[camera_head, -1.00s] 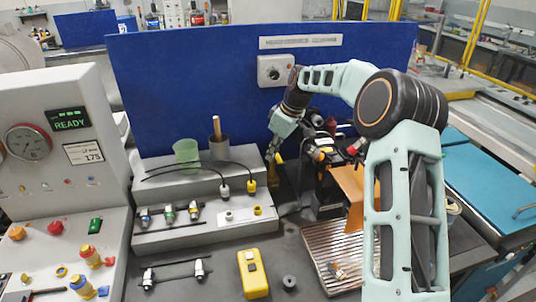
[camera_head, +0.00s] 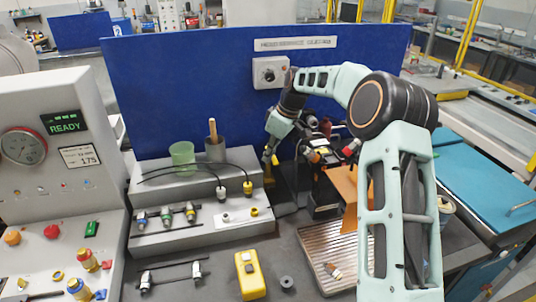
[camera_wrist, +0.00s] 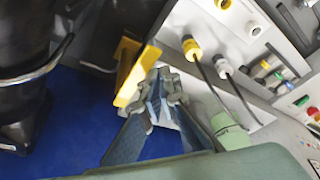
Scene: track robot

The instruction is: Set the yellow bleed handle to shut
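The yellow bleed handle (camera_wrist: 138,76) is a flat yellow bar beside the fingertips of my gripper (camera_wrist: 160,92) in the wrist view. The bar stands at a slant along the left fingertip; I cannot tell whether they touch. My fingertips are close together, with the handle outside them. In the head view my gripper (camera_head: 267,154) points down in front of the blue panel, and the yellow handle (camera_head: 275,160) shows small next to it. The handle's pivot is hard to make out.
A grey stepped rack (camera_head: 195,237) with plugs and black cables stands left of my gripper. A green cup (camera_head: 183,153) is on its upper step. Dark machinery and an orange plate (camera_head: 343,184) stand close on the right. A yellow box (camera_head: 250,275) lies in front.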

